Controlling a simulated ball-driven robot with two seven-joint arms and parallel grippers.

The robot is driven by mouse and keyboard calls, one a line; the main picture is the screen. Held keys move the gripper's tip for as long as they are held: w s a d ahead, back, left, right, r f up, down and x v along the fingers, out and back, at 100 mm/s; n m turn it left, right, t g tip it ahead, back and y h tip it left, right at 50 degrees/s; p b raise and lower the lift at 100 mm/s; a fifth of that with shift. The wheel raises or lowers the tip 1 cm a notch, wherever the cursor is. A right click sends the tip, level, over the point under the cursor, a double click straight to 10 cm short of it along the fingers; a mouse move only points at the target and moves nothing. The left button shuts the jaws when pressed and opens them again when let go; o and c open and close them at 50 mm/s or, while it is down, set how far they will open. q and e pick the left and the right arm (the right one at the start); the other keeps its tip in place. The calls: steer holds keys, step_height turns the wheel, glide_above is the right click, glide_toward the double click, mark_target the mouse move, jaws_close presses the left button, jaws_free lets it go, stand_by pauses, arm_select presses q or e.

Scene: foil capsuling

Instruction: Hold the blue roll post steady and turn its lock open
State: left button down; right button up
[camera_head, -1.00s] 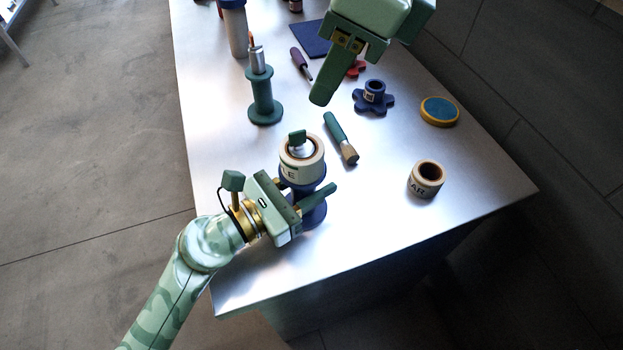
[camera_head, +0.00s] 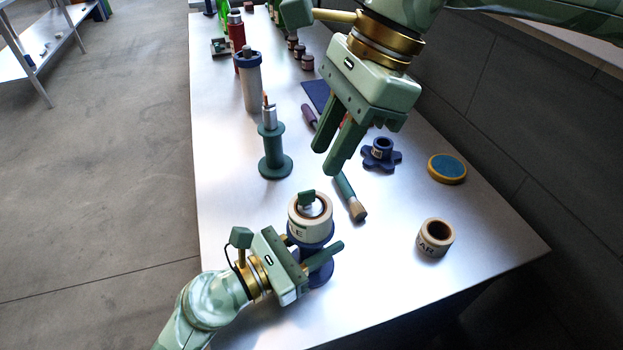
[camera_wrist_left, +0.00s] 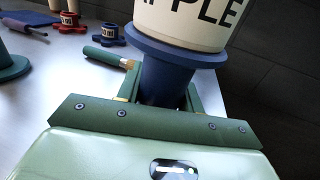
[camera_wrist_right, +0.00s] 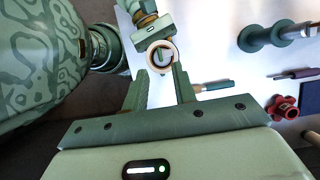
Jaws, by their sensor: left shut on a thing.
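The blue roll post (camera_head: 318,274) stands upright near the table's front-left edge. A cream roll (camera_head: 309,230) with dark lettering sits on its flange; the left wrist view shows "APPLE" on this roll (camera_wrist_left: 190,20). The green lock lever (camera_head: 306,199) is at the top, in the roll's bore. My left gripper (camera_head: 314,259) is shut on the post's blue stem (camera_wrist_left: 165,82), below the flange. My right gripper (camera_head: 324,161) is open and empty, above and beyond the post. In the right wrist view the roll's ring (camera_wrist_right: 162,54) shows between its fingertips.
A second cream roll (camera_head: 434,238) stands at the right. A green-handled brush (camera_head: 350,197) lies beyond the post. A green spindle (camera_head: 273,151), a blue star-shaped knob (camera_head: 381,154) and a yellow-rimmed disc (camera_head: 447,168) stand farther back. The table's front right is clear.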

mark_target(308, 191)
steer(key=x, duration=0.6)
steer(key=shift+f, duration=0.3)
jaws_close()
